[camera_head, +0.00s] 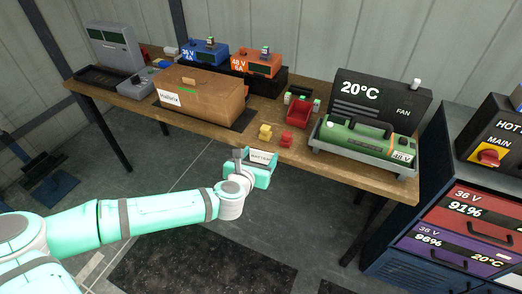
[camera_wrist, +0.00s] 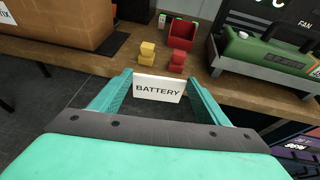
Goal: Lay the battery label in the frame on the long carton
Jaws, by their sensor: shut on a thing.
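My gripper (camera_head: 262,166) is shut on the battery label (camera_wrist: 158,89), a white card with black "BATTERY" print. In the wrist view the card sits between my two teal fingers, its print facing the camera. My gripper holds it in front of the bench's front edge, apart from the carton. The long carton (camera_head: 207,102) is a brown box on the bench, left of my gripper, with a white label on its left part. Its right part also shows in the wrist view (camera_wrist: 75,22). I cannot make out the frame on it clearly.
The wooden bench (camera_head: 330,178) also holds a yellow block (camera_head: 265,132), a red block (camera_head: 286,139), a red bin (camera_head: 300,112) and a green battery (camera_head: 366,139) in a grey tray. Blue and orange units stand behind the carton. A drawer cabinet (camera_head: 400,262) stands right.

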